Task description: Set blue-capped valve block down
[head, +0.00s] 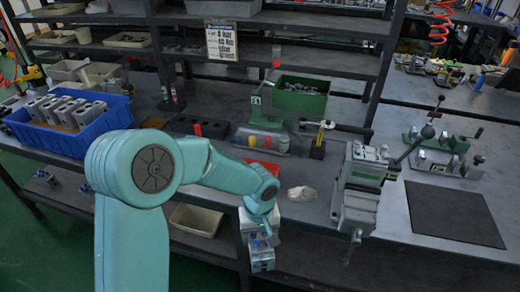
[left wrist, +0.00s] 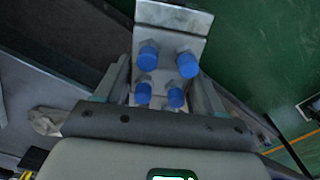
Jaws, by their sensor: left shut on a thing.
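The blue-capped valve block (left wrist: 168,25) is a grey metal block with several blue caps on its face. In the left wrist view it sits between the two fingers of my left gripper (left wrist: 160,95), which is shut on it. In the head view the block (head: 262,258) hangs below my left gripper (head: 259,232), in front of the workbench's front edge. The block's far side is hidden. My right gripper is not in view.
A blue bin (head: 70,145) with several grey blocks stands at the left of the bench (head: 300,235). A vise (head: 358,195) stands at the front edge, right of my gripper. A crumpled rag (head: 301,194) lies between them. A dark mat (head: 453,213) lies bare at right.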

